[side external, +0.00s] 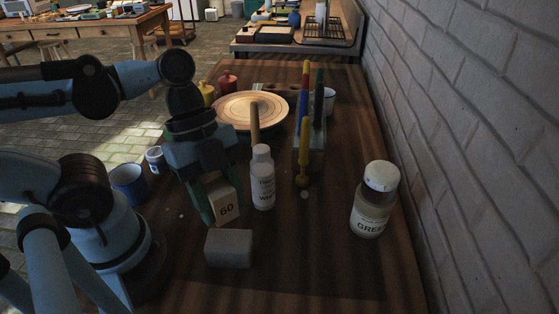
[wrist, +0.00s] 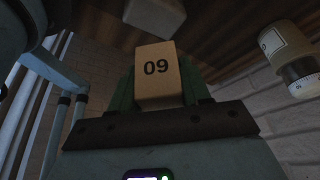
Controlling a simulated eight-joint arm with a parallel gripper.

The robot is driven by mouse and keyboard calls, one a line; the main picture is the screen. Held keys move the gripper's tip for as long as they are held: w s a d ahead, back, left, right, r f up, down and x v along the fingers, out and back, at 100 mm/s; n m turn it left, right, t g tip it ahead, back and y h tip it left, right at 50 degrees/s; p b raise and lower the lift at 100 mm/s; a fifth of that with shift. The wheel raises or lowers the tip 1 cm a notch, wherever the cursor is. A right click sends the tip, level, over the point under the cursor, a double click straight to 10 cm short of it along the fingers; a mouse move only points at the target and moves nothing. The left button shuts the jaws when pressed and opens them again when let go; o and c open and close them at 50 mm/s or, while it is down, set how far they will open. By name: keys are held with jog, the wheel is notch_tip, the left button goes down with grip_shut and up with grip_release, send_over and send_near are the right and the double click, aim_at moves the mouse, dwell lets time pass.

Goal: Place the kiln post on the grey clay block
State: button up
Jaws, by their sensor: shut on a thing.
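The kiln post is a tan block (side external: 225,206), marked "60" in the side view. It also shows in the wrist view (wrist: 158,76), where the mark reads "09". My gripper (side external: 222,205) is shut on the post, with its green fingers on either side of it. The grey clay block (side external: 229,248) lies on the table, nearer the side camera than the post. It also shows at the top edge of the wrist view (wrist: 156,14), partly cut off. The post appears just above and behind the block in the side view; I cannot tell the exact gap.
A white bottle (side external: 262,178) stands close to the right of my gripper. A jar labelled green (side external: 374,200) stands farther right. Behind are a brush rack (side external: 310,140) and a round plate (side external: 240,111). A blue mug (side external: 129,185) is at left. The front right table is clear.

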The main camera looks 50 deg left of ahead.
aim_at(233, 245)
jog(key=shift+f, duration=3.25)
jog(key=shift+f, duration=0.1)
jog(key=o, duration=1.2)
jog(key=shift+v, duration=6.1)
jog(key=shift+d, duration=0.1)
jog(key=shift+x, duration=6.05)
